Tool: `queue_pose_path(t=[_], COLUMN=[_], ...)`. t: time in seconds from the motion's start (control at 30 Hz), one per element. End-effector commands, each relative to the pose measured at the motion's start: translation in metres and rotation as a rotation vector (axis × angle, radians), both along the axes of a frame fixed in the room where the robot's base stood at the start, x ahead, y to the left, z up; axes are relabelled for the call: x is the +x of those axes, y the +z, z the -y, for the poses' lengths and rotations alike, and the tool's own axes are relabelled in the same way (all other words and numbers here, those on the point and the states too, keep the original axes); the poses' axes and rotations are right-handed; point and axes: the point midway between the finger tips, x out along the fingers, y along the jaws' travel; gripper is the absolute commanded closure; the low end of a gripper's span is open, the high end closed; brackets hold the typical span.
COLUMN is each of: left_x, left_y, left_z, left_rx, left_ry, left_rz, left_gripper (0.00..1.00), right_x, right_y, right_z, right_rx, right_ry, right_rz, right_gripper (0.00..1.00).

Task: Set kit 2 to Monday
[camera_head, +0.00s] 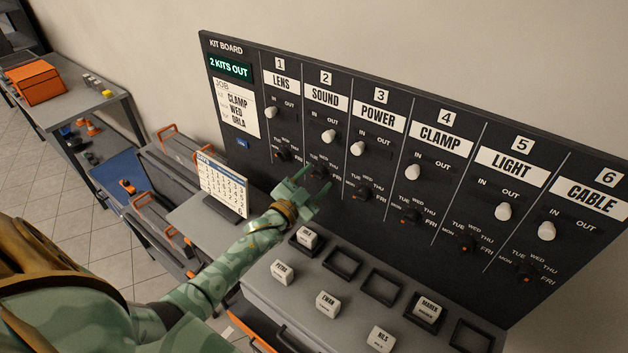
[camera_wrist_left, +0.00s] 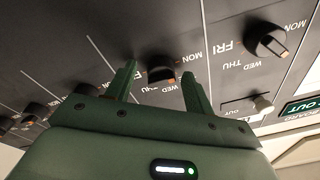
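The dark kit board (camera_head: 232,134) stands along the wall. Kit 2 is the column with the SOUND label (camera_head: 325,97). Its white IN/OUT knob (camera_head: 329,136) sits toward OUT. Its black day dial (camera_head: 318,171) is below, partly hidden by my left gripper (camera_head: 312,186). In the left wrist view, a black dial with an orange mark (camera_wrist_left: 160,68) shows between the spread fingers of that gripper (camera_wrist_left: 158,74). The fingers are open, and I cannot tell whether they touch the dial. The day the mark points to is not clear. My right gripper is not in view.
A desk calendar (camera_head: 222,184) stands left of my left arm. Name blocks, including a MAREK block (camera_head: 427,308), and empty frames (camera_head: 383,287) lie on the grey console below the board. The kit 3 dial (camera_head: 362,192) is close to the right.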

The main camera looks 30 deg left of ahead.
Motion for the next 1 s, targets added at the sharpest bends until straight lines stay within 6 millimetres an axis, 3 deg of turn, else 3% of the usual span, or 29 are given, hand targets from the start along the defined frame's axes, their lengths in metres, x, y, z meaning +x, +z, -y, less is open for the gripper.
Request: queue_pose_path(t=[0.27, 0.7, 0.8, 1.0], left_x=[-0.011, -0.121, -0.141, -0.16], left_y=[-0.001, -0.015, -0.016, -0.017], left_z=[-0.001, -0.009, -0.011, -0.012], left_rx=[0.001, 0.001, 0.001, 0.0], left_ry=[0.0, 0.0, 0.0, 0.001], left_rz=[0.0, -0.003, -0.001, 0.001], left_gripper=[0.47, 0.47, 0.47, 0.47], right_x=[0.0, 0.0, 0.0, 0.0], right_y=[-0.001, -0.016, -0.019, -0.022], right_z=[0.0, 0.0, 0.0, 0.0], right_rx=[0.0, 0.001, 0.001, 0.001], right_ry=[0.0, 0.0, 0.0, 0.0], right_rz=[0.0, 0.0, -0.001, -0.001], right_gripper=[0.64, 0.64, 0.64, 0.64])
